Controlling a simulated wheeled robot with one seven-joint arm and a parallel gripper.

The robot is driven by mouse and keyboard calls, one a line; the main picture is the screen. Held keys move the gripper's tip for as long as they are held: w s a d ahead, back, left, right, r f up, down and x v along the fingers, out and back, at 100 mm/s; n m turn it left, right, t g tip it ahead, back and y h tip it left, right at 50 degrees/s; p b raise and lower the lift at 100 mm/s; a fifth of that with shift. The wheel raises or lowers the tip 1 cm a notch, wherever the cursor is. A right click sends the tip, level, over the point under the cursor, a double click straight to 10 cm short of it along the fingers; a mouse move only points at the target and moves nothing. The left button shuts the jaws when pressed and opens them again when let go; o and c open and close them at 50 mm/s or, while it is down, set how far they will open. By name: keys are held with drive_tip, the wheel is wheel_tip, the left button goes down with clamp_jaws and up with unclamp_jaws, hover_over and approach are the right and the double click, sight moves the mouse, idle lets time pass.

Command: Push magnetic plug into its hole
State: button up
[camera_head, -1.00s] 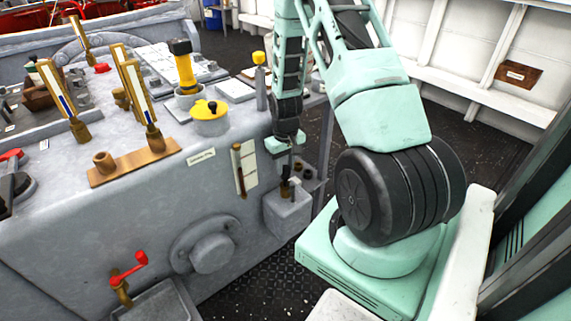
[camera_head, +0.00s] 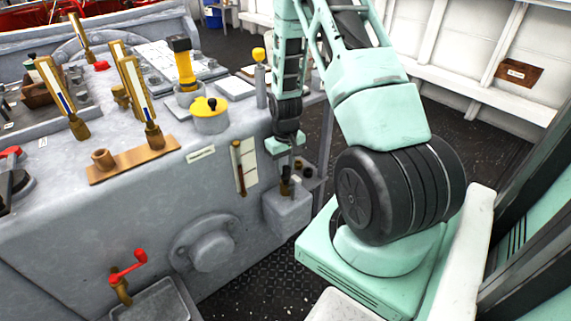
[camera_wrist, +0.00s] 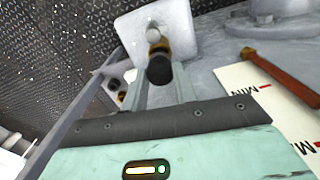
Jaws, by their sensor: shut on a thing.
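The magnetic plug shows a black cap and a brass body in the wrist view (camera_wrist: 159,68). It stands over the light grey box (camera_wrist: 180,28) on the console's side. A small pale round spot shows beside the brass part; I cannot tell whether it is the hole. My gripper (camera_wrist: 162,88) is shut on the plug, with a finger on each side of the cap. In the head view, my gripper (camera_head: 287,167) points down just above the grey box (camera_head: 290,212). The plug's lower end and its exact depth are hidden.
The grey console (camera_head: 150,215) fills the left, with a gauge strip (camera_head: 244,167) beside the box. Small dark fittings (camera_head: 308,172) sit behind the box. A yellow-topped post (camera_head: 260,75) rises near my arm. Dark deck lies to the right.

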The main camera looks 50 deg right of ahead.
drive_tip(key=shift+f+b, duration=0.45)
drive_tip(key=shift+f, duration=0.55)
drive_tip(key=o, duration=1.1)
wheel_tip(320, 180, up, 18)
drive_tip(key=p, duration=0.4)
drive_tip(key=shift+f, duration=0.25)
